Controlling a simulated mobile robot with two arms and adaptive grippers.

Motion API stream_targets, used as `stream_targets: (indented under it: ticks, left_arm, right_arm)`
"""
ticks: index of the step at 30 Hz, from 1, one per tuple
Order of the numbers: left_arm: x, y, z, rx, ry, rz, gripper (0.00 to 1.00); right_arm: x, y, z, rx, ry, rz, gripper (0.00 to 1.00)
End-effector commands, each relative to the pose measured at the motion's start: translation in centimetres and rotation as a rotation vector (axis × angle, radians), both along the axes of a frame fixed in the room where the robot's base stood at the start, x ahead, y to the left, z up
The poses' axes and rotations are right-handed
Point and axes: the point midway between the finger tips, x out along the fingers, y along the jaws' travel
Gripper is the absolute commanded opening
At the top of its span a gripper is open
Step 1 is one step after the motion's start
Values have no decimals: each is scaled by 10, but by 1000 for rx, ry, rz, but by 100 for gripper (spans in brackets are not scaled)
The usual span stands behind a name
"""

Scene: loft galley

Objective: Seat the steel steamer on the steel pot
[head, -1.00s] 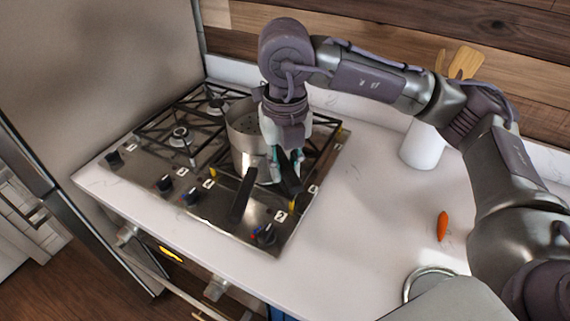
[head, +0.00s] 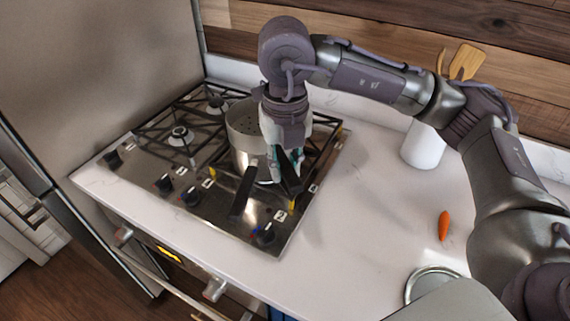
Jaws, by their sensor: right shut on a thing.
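The steel steamer (head: 243,118), with small holes inside, is at the steel pot (head: 241,163) on the right part of the hob. The two line up as one steel cylinder; I cannot tell if the steamer is fully seated, as my arm hides the right side. One black handle (head: 242,192) points toward the front. A second black handle (head: 291,182) is at my right gripper (head: 284,168), which comes down from above and is shut on it, seemingly the steamer's handle. My left gripper is not in view.
The gas hob (head: 215,212) has black grates and knobs along its front. A carrot (head: 444,226), a white utensil crock (head: 422,147) and a round metal-rimmed thing (head: 412,284) are on the counter to the right. The counter between hob and carrot is clear.

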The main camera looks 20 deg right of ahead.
Motion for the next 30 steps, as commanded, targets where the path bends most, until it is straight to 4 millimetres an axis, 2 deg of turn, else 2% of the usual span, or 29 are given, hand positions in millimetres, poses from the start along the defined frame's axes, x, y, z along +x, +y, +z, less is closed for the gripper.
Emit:
stream_targets:
  ticks: [8, 9, 14, 23, 30]
  left_arm:
    - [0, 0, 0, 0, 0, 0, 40]
    - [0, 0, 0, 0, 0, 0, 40]
    - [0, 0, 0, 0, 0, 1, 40]
    - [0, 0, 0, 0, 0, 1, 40]
    - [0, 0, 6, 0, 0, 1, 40]
  right_arm:
    - [0, 0, 1, 1, -2, 0, 0]
    - [0, 0, 1, 1, -2, 0, 25]
    - [0, 0, 1, 1, -1, 0, 52]
    - [0, 0, 0, 0, 2, 0, 53]
    - [0, 0, 10, 0, 1, 0, 53]
